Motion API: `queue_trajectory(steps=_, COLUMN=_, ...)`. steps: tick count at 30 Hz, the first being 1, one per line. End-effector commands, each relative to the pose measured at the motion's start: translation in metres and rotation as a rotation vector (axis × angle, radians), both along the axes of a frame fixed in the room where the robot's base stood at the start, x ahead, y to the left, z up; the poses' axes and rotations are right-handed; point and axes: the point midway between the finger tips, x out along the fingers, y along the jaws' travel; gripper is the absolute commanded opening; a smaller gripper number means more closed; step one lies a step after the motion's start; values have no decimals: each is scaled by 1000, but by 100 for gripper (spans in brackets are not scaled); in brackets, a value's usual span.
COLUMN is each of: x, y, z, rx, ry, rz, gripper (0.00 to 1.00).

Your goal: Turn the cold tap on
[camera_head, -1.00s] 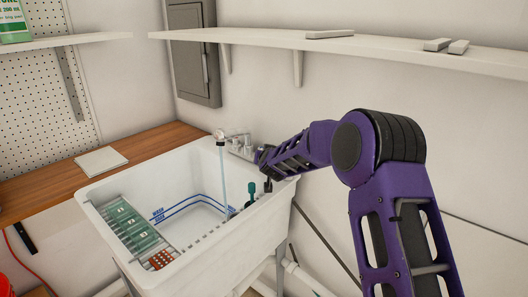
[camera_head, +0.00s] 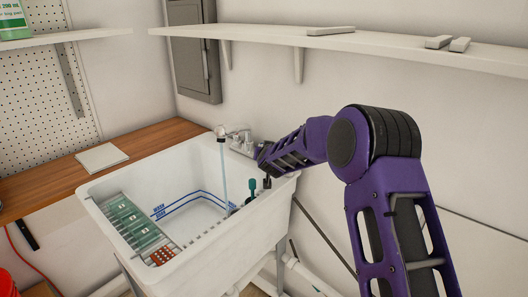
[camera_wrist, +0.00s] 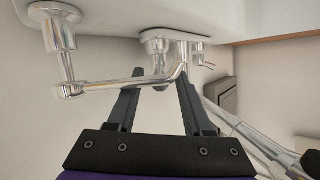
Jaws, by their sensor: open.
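The chrome faucet (camera_head: 238,140) stands on the back ledge of the white sink (camera_head: 92,212), with a thin pale blue stream (camera_head: 224,180) falling from its spout. A second chrome fitting (camera_wrist: 158,46) and a smaller handle (camera_wrist: 200,52) show beyond. My gripper (camera_wrist: 160,74) is open, its fingertips close to the lever; contact cannot be told. In the head view my gripper (camera_head: 264,156) is beside the faucet, fingertips mostly hidden. No hot or cold marking is readable.
A wooden counter (camera_head: 55,182) with a pale slab (camera_head: 101,158) is at left. A white shelf (camera_head: 390,49) runs along the wall above my arm. A dark green-handled object (camera_head: 252,186) stands in the sink.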

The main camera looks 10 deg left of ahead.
Motion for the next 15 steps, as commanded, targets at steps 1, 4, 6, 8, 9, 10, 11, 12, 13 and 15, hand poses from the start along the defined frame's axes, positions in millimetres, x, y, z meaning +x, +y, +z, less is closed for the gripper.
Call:
queue_trajectory(steps=1, x=0, y=0, z=0, rx=0, ry=0, rz=0, gripper=51)
queue_trajectory(steps=4, x=-2, y=-1, z=1, rx=0, ry=0, rz=0, gripper=51)
queue_trajectory(steps=6, x=-6, y=-2, z=4, rx=0, ry=-1, rz=0, gripper=51)
queue_trajectory(steps=8, x=-12, y=-4, z=6, rx=0, ry=0, rz=0, gripper=51)
queue_trajectory(steps=9, x=-17, y=-5, z=8, rx=0, ry=0, rz=1, gripper=51)
queue_trajectory(steps=10, x=-21, y=-7, z=10, rx=0, ry=0, rz=1, gripper=51)
queue_trajectory(steps=11, x=-26, y=-8, z=12, rx=-2, ry=-1, rz=1, gripper=51)
queue_trajectory(steps=12, x=-33, y=-10, z=15, rx=-2, ry=-1, rz=1, gripper=51)
queue_trajectory(steps=13, x=-39, y=-12, z=17, rx=0, ry=-2, rz=0, gripper=51)
queue_trajectory(steps=15, x=-52, y=-15, z=22, rx=-2, ry=-1, rz=1, gripper=51)
